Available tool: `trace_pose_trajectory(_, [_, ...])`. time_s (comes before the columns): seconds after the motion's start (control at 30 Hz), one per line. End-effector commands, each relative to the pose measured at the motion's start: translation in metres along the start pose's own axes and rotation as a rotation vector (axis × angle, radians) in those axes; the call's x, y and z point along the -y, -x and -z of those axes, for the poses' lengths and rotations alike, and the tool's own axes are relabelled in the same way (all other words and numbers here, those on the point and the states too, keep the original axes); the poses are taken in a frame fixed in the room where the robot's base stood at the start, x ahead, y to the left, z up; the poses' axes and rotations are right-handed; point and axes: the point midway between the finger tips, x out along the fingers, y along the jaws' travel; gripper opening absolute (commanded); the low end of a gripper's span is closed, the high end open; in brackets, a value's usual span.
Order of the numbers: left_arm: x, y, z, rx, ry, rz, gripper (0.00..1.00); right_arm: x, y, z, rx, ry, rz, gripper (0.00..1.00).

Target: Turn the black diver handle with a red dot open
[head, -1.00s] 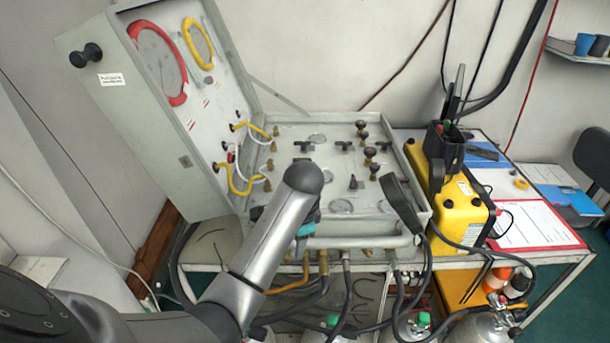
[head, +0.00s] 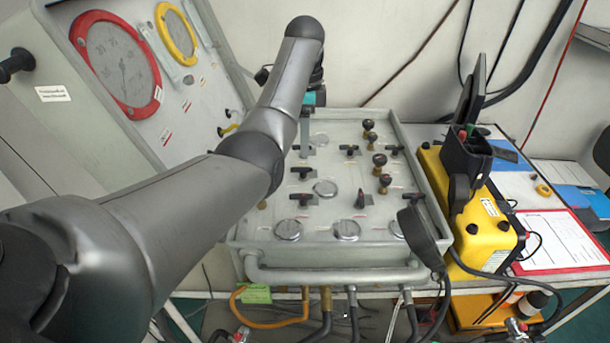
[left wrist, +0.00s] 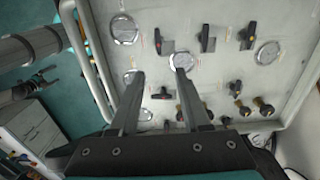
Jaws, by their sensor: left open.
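The diver air panel (head: 335,222) lies flat in its open grey case and carries several black T-shaped handles. Handles show at the centre left (head: 303,173), at the front right (head: 361,199) and at the back (head: 349,151). Some have small reddish marks, but I cannot tell which one bears the red dot. My left gripper (head: 306,146) points down over the back left of the panel, partly hidden by my arm. In the left wrist view its fingers (left wrist: 158,77) are apart and empty, with a black handle (left wrist: 162,94) seen between them. My right gripper is out of view.
The raised lid with a red-ringed gauge (head: 122,65) stands at the left. Dark round knobs (head: 379,160) stand up at the panel's right. A black handset (head: 424,240) hangs over the front right corner, beside a yellow case (head: 478,205). A pipe (head: 330,275) runs along the front.

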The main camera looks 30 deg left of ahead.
Motion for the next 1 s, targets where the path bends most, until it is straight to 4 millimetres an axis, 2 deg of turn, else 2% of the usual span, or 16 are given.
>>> trace_pose_trajectory(0.17, [-0.001,-0.015,0.0,0.0,0.0,-0.003,0.47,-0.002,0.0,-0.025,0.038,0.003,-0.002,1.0])
trace_pose_trajectory(0.33, [-0.002,-0.048,0.0,0.001,0.0,-0.006,0.47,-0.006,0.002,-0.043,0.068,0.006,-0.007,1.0])
trace_pose_trajectory(0.47, [-0.001,-0.077,0.0,0.0,0.001,-0.005,0.47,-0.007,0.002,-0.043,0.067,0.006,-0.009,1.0])
trace_pose_trajectory(0.7, [-0.001,-0.126,0.0,0.0,0.002,-0.004,0.47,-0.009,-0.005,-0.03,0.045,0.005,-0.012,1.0])
trace_pose_trajectory(0.83, [0.0,-0.142,0.0,0.0,0.002,-0.001,0.47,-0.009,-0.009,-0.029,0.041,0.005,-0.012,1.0])
trace_pose_trajectory(1.0, [0.0,-0.151,0.0,0.0,0.002,0.0,0.47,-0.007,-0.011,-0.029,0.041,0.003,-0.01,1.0])
